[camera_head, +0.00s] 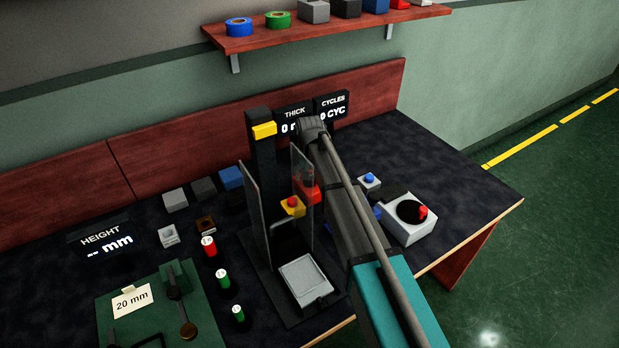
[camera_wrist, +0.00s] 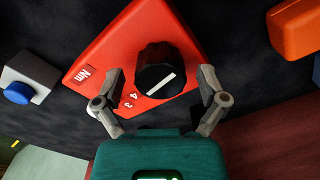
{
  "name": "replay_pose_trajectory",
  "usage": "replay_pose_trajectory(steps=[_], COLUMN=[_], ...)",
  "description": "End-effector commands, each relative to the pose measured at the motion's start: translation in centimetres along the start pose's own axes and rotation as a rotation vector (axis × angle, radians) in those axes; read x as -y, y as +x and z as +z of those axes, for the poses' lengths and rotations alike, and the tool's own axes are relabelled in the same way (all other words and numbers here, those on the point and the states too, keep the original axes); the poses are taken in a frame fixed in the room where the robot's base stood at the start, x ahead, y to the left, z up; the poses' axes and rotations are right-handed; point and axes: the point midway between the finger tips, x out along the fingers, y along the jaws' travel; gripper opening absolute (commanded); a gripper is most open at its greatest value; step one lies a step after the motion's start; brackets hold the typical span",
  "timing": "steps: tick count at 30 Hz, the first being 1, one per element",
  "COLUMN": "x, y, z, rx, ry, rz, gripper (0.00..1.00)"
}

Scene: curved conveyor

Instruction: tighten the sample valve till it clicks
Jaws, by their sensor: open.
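In the wrist view a red box (camera_wrist: 118,52) carries a black ridged knob (camera_wrist: 163,84) with a white pointer line. The box shows "Nm" and the numbers 3 and 4; I cannot tell if this is the sample valve. My gripper (camera_wrist: 161,71) is open, with one finger on each side of the knob. I cannot tell whether the fingers touch it. In the head view my arm hides the gripper, and a red block (camera_head: 309,195) shows partly beside the arm. A white box (camera_head: 398,231) with a black dial and red handle stands right of the arm.
In the wrist view a grey box with a blue button (camera_wrist: 17,93) lies left and an orange block (camera_wrist: 296,27) upper right. In the head view a press-like stand (camera_head: 262,165) with clear panels is left of my arm. A green board (camera_head: 112,313) lies front left.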

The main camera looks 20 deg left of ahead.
Motion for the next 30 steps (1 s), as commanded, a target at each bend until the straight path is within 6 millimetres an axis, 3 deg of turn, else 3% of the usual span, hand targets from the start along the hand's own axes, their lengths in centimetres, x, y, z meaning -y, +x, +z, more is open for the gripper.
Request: replay_pose_trajectory(steps=[14,30], x=[0.01,0.01], y=[-0.01,-0.01], z=[-0.02,-0.02], rx=[0.000,0.000], ry=[-0.034,-0.336], rz=[0.000,0.000], gripper=[0.92,0.92])
